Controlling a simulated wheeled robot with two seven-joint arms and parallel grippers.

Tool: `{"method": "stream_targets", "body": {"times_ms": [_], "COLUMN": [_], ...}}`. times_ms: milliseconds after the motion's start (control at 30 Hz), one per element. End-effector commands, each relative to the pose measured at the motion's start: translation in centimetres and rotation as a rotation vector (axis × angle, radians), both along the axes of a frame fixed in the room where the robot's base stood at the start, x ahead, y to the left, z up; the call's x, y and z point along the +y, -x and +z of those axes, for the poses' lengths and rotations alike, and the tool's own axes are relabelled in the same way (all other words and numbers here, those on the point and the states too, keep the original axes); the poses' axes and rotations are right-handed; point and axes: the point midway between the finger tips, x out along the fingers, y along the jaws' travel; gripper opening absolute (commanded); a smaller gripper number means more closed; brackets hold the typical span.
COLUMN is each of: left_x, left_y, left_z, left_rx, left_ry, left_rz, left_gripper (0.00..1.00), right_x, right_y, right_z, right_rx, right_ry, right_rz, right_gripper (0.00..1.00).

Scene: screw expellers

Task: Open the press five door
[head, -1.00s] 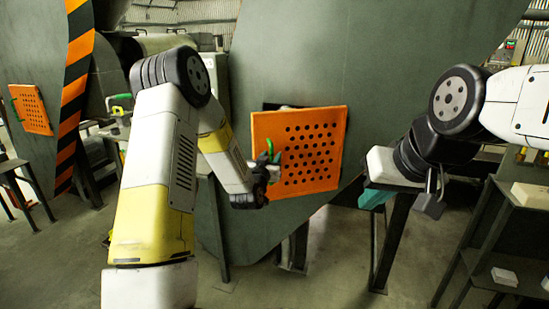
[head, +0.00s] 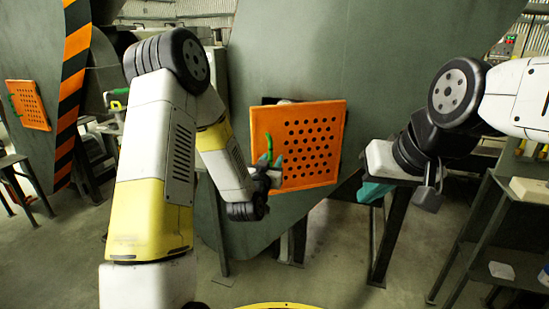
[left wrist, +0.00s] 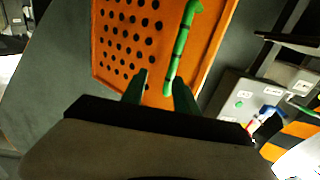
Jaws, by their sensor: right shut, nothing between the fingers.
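The nearer orange perforated door (head: 325,150) is on the grey-green press body (head: 385,60). It stands ajar, its left side out from the body, with a dark gap above it. Its green handle (head: 269,148) is on the left part of the door and also shows in the left wrist view (left wrist: 181,45). My left gripper (head: 272,168) is at the lower end of the handle. Its green fingers (left wrist: 160,92) are apart, with the handle's end between or just beyond them; contact is unclear. My right gripper (head: 374,191) is shut and empty, right of the door.
Another press with an orange door (head: 27,105) and a striped edge stands at the far left. A metal shelf (head: 490,215) is at the right. A dark stand leg (head: 388,240) is below my right gripper. The floor in front is mostly clear.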

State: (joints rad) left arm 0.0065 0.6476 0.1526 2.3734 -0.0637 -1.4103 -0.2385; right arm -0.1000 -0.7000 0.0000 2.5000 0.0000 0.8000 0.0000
Motion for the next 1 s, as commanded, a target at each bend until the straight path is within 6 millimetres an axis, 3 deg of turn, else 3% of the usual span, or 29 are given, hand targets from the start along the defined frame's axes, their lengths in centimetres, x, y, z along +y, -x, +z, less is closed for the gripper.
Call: {"method": "stream_targets", "body": {"times_ms": [300, 733, 767, 933, 1000], "left_x": [-0.3, -0.3, -0.3, -0.2, 0.0], "left_y": [1.9, 2.0, 2.0, 1.9, 2.0], "left_z": [0.0, 0.0, 0.0, 0.9, 1.9], "left_rx": [0.001, 0.001, 0.001, 0.024, 0.059], "left_ry": [0.0, -0.001, -0.001, -0.008, -0.019], "left_rz": [0.0, 0.0, 0.0, -0.007, -0.015], "left_gripper": [0.36, 0.36, 0.34, 0.01, 0.0], "right_x": [0.0, 0.0, 0.0, 0.0, 0.0], "right_y": [0.0, 0.0, 0.0, 0.0, 0.0], "right_z": [0.0, 0.0, 0.0, 0.0, 0.0], "right_rx": [0.0, 0.0, 0.0, 0.0, 0.0], "right_ry": [0.0, 0.0, 0.0, 0.0, 0.0], "right_rz": [0.0, 0.0, 0.0, 0.0, 0.0], "right_gripper": [0.0, 0.0, 0.0, 0.0, 0.0]}}
